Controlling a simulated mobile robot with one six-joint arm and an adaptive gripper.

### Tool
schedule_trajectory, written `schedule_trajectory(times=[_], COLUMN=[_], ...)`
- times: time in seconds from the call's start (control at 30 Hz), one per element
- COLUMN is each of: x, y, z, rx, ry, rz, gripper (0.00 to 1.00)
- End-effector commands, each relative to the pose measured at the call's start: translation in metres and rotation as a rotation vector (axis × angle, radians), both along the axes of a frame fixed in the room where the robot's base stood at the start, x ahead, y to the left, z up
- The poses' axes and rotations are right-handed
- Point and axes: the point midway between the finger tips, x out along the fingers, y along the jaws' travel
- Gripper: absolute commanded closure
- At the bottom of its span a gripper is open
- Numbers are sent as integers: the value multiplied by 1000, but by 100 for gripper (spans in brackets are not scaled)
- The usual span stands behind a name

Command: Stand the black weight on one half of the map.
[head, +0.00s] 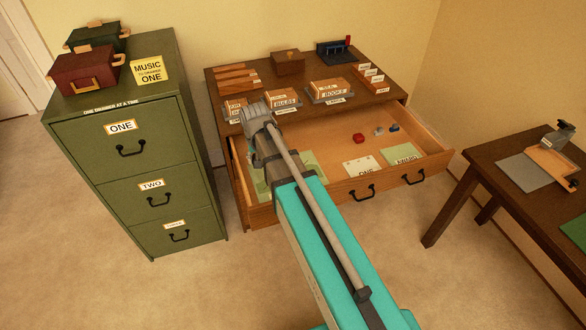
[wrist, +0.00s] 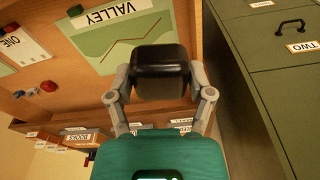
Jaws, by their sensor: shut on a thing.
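The black weight (wrist: 160,72) is a dark block with rounded edges. My gripper (wrist: 160,92) is shut on it, one finger at each side, in the wrist view. The map is a green sheet marked VALLEY (wrist: 120,38) with a dark line across it, lying in the open drawer. The weight covers part of the map in the wrist view; I cannot tell whether it touches it. In the head view, the map (head: 312,162) shows at the drawer's left side, partly behind my arm. My arm hides the weight there.
The open drawer (head: 345,140) also holds a paper marked ONE (head: 361,167), a green sheet (head: 401,155) and several small coloured pieces. A green cabinet (head: 135,185) stands close on the left. Book trays (head: 331,92) line the desktop behind. A side table (head: 505,195) stands right.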

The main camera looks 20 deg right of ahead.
Motion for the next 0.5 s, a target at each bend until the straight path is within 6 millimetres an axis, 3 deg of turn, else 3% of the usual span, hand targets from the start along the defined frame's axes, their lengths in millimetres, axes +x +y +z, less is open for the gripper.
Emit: schedule_trajectory(times=[0.5], x=[0], y=[-3], z=[0], rx=[0], ry=[0], rz=[-1], gripper=[93])
